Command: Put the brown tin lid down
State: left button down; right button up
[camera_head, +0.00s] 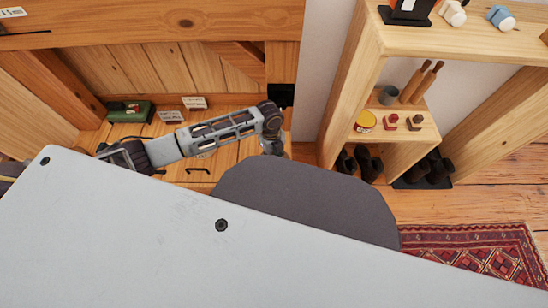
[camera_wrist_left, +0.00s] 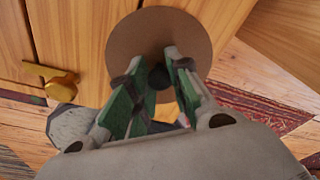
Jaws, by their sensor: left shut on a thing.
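In the left wrist view, the brown tin lid (camera_wrist_left: 160,27) is a flat round brown disc with a small dark knob in its middle. My left gripper (camera_wrist_left: 156,76) has its green-padded fingers shut on that knob. The disc appears beyond the fingertips, in front of pale wood. Whether it touches anything beyond is not clear. In the head view my left arm reaches across from the left, but its gripper and the lid are hidden. My right gripper is in neither view.
A green object (camera_head: 131,111) and small white cards are at the left. A patterned rug (camera_head: 485,250) lies on the floor. The left wrist view shows a brass handle (camera_wrist_left: 50,75).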

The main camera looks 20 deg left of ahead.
pick_arm(q)
jog(key=shift+f, duration=0.15)
jog(key=c, duration=1.3)
grip_release()
jog(key=shift+w+a+r+p, duration=0.1)
jog(key=shift+r+p, duration=0.3)
jog(key=shift+r, duration=0.5)
notch_tip(320, 180, up, 10)
jog(key=p, duration=0.3)
jog(key=shift+w+a+r+p, duration=0.15)
jog(key=shift+w+a+p, duration=0.2)
jog(key=shift+a+p, duration=0.1)
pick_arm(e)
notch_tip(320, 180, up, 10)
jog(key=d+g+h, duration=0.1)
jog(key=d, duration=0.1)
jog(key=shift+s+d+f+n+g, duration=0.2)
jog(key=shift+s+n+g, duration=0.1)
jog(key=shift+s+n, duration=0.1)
